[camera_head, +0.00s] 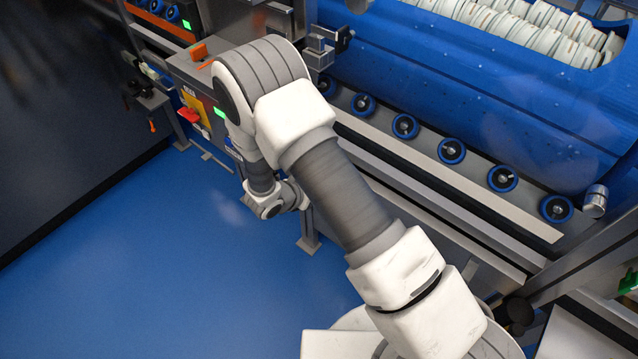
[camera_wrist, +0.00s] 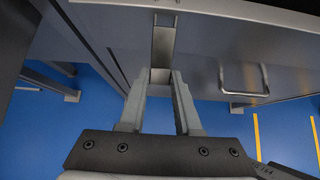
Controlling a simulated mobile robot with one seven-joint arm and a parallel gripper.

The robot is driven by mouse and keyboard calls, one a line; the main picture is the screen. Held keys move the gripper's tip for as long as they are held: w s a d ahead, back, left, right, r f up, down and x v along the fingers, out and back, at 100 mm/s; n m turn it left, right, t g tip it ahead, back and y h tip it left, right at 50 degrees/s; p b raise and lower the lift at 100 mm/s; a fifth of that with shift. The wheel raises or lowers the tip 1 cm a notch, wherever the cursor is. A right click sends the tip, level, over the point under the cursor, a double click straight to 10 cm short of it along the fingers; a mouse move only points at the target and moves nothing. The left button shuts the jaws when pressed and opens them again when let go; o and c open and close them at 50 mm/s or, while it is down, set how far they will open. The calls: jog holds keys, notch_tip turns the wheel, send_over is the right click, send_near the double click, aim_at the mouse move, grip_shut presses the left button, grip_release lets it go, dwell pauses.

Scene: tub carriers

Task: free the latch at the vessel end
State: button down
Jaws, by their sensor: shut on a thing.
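In the wrist view my gripper (camera_wrist: 161,76) is shut on the lower end of a flat metal bar (camera_wrist: 163,45), with one finger on each side. The bar hangs from the underside edge of a grey metal panel (camera_wrist: 200,65). I cannot tell for sure whether this bar is the latch. In the head view the long blue vessel (camera_head: 490,85) lies at the upper right, holding a row of white ribbed pieces (camera_head: 540,35).
A U-shaped metal handle (camera_wrist: 243,93) is on the panel right of the bar. Blue-rimmed rollers (camera_head: 452,151) line the rail below the vessel. An orange block (camera_head: 198,51), a red knob (camera_head: 188,115) and a green light (camera_head: 219,112) are at the left. Blue floor (camera_head: 150,260) is clear.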

notch_tip(320, 180, up, 4)
jog(key=g+y+p, duration=0.2)
jog(key=p, duration=0.3)
jog(key=g+y+p, duration=0.2)
jog(key=g+p, duration=0.1)
jog(key=p, duration=0.2)
jog(key=shift+s+a+f+p, duration=0.15)
jog(key=shift+f+p, duration=0.05)
jog(key=shift+p, duration=0.1)
jog(key=shift+f+p, duration=0.1)
jog(key=shift+p, duration=0.25)
jog(key=c, duration=0.6)
grip_release()
jog(key=p+v, duration=0.2)
jog(key=v, duration=1.5)
jog(key=shift+w+d+r, duration=0.2)
jog(key=shift+w+r, duration=0.05)
jog(key=shift+r, duration=0.1)
